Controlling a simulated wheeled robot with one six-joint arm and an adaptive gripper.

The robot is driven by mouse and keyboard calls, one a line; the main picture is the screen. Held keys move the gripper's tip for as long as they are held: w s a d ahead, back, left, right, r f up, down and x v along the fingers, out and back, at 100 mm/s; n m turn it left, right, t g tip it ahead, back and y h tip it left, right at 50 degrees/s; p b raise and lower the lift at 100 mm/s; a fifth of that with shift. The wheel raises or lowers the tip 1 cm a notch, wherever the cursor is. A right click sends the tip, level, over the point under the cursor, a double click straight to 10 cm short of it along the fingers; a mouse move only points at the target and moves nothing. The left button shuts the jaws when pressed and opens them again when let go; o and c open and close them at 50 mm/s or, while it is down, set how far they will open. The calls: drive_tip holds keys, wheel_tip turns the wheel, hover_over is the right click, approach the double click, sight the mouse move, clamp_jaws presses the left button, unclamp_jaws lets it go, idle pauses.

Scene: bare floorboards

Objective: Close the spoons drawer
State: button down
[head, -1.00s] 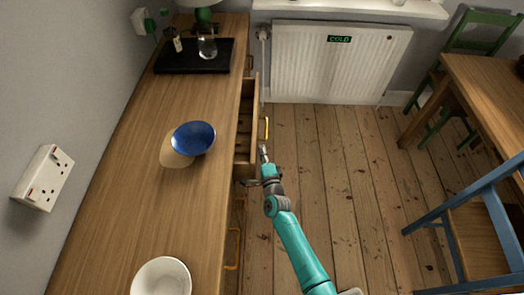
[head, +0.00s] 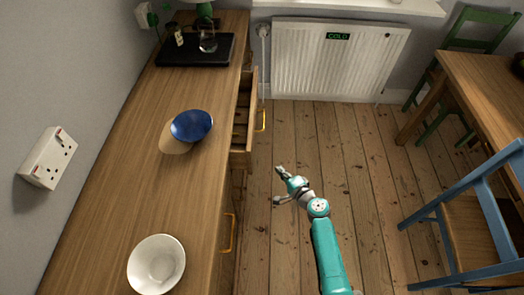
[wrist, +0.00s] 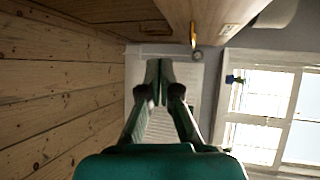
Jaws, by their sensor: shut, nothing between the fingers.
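A wooden drawer (head: 240,128) stands open at the far part of the long counter's right side. It has a yellow handle (head: 262,120) on its front; I cannot make out its contents or whether it holds spoons. My gripper (head: 280,184) is over the floor, to the right of the drawer and nearer to me, apart from its handle. In the wrist view my gripper (wrist: 159,72) has its fingers together with nothing between them. A yellow handle (wrist: 193,35) shows beyond and right of the fingertips there.
The counter (head: 130,165) holds a blue bowl (head: 191,126), a white bowl (head: 156,264) and a black tray (head: 195,50). A white radiator (head: 335,60) stands at the back. A blue chair (head: 440,225) and a table (head: 480,85) are at right. Floorboards between are clear.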

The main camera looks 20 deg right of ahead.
sight(235, 151)
drive_tip(key=s+d+r+n+t+y, duration=0.2)
drive_tip(key=s+r+n+y, duration=0.1)
drive_tip(key=r+y, duration=0.15)
drive_tip(key=s+a+x, duration=0.1)
drive_tip(key=a+x, duration=0.1)
drive_tip(key=x, duration=1.1)
drive_tip(key=shift+s+a+r, duration=0.25)
drive_tip(key=shift+a+h, duration=0.1)
drive_tip(key=shift+h, duration=0.15)
drive_tip(key=w+a, duration=0.1)
drive_tip(key=a, duration=0.4)
drive_tip(key=w+a, duration=0.1)
drive_tip(key=a, duration=0.2)
drive_tip(key=shift+w, duration=0.35)
drive_tip(key=shift+a+r, duration=0.1)
drive_tip(key=shift+a, duration=0.1)
drive_tip(key=shift+a, duration=0.1)
